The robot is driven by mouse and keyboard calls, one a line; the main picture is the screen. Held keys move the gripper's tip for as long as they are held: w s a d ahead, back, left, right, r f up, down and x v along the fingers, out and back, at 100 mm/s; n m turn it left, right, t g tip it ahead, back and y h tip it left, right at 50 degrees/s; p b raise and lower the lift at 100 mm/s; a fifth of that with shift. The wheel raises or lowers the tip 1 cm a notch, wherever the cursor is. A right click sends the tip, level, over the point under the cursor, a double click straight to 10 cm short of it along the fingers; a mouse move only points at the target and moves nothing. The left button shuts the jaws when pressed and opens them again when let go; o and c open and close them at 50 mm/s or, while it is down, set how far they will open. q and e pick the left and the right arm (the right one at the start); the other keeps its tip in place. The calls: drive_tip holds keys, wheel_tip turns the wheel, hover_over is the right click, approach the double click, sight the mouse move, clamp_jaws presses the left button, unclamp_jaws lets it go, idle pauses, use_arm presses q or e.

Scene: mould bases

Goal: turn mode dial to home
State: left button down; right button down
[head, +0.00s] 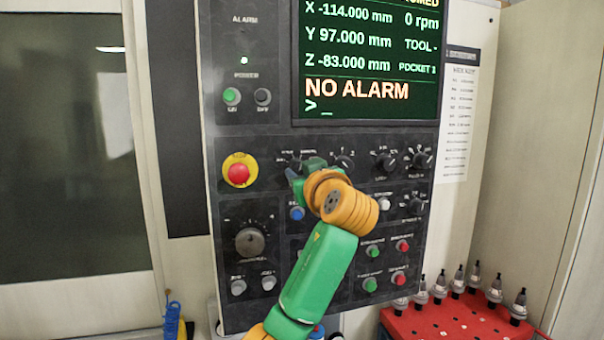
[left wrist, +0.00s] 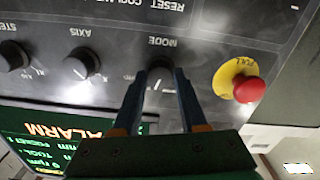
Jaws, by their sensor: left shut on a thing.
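The mode dial (left wrist: 160,71) is a dark round knob on the control panel, under the MODE lettering in the upside-down left wrist view. My left gripper (left wrist: 158,80) has one blue finger on each side of the dial and is shut on it. A short white mark shows between the fingers. In the head view my left gripper (head: 299,176) reaches the panel right of the red emergency stop and hides most of the dial. The dial's exact setting cannot be read. My right gripper is not in view.
The emergency stop (head: 238,173) sits close left of the gripper. The axis dial (left wrist: 84,62) is its neighbour on the other side. The screen (head: 370,60) above reads NO ALARM. A red tray (head: 440,325) with several tool holders stands at lower right.

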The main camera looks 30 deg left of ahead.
use_arm(q)
drive_tip(key=n+b, duration=0.1)
drive_tip(key=n, duration=0.1)
drive_tip(key=shift+f+n, duration=0.1)
drive_tip(key=shift+n, duration=2.5)
drive_tip(key=c, duration=0.5)
unclamp_jaws()
drive_tip(key=shift+c, duration=0.2)
drive_tip(key=shift+o, duration=0.5)
drive_tip(key=shift+w, duration=0.15)
drive_tip(key=b+v, duration=0.4)
drive_tip(key=v, duration=0.3)
